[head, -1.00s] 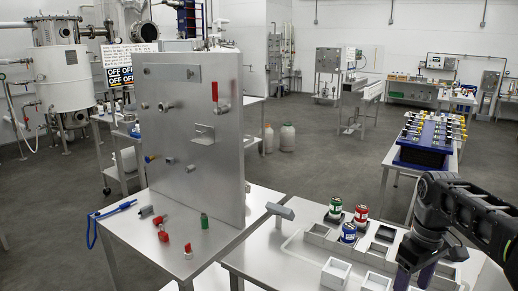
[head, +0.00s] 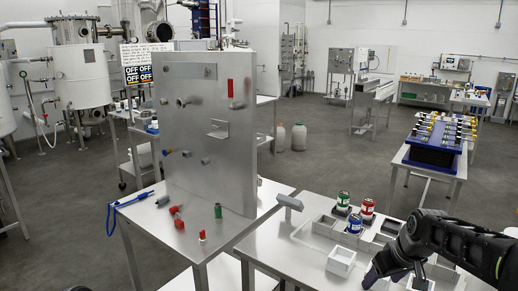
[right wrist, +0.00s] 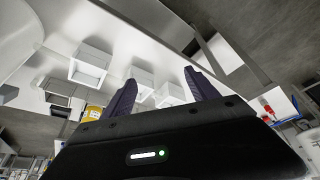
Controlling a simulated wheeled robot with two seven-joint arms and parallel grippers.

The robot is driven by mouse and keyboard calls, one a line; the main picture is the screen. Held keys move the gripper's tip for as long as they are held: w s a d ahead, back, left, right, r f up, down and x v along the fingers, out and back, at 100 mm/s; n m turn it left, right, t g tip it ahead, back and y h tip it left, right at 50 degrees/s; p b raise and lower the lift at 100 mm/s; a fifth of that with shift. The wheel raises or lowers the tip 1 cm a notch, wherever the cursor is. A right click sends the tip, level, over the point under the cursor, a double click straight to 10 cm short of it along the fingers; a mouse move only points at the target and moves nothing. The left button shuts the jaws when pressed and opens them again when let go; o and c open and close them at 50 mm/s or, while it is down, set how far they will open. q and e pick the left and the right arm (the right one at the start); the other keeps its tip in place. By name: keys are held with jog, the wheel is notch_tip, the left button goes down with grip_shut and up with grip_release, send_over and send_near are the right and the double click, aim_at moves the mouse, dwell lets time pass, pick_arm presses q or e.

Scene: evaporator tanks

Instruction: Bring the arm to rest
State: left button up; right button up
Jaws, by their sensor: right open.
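My right arm (head: 455,240) comes in from the lower right in the head view. My right gripper (head: 395,278) hangs over the right part of the near steel table (head: 290,250), partly cut off by the bottom edge. In the right wrist view its two dark purple fingers (right wrist: 162,88) stand apart with nothing between them. Several white open boxes lie beyond the fingers, including one white box (right wrist: 90,63). My left gripper is not in view.
An upright steel panel (head: 208,140) with valves stands on another table at left. Grey floor lies behind.

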jog(key=s+a+f+m+y, duration=0.15)
jog(key=s+a+f, duration=0.25)
jog(key=a+f, duration=0.6)
jog(key=s+a+f+m+y, duration=0.1)
jog(key=s+a+f+m, duration=0.15)
jog(key=a+f, duration=0.75)
jog(key=s+a+f+g, duration=0.2)
jog(key=s+f, duration=0.6)
jog(key=s, duration=0.4)
jog(key=s+a+f+g, duration=0.2)
jog(key=s+f, duration=0.6)
jog(key=s, duration=0.4)
jog(key=shift+s+a+y, duration=0.35)
jog(key=shift+s+y, duration=0.05)
jog(key=shift+y, duration=0.05)
jog(key=shift+f, duration=0.1)
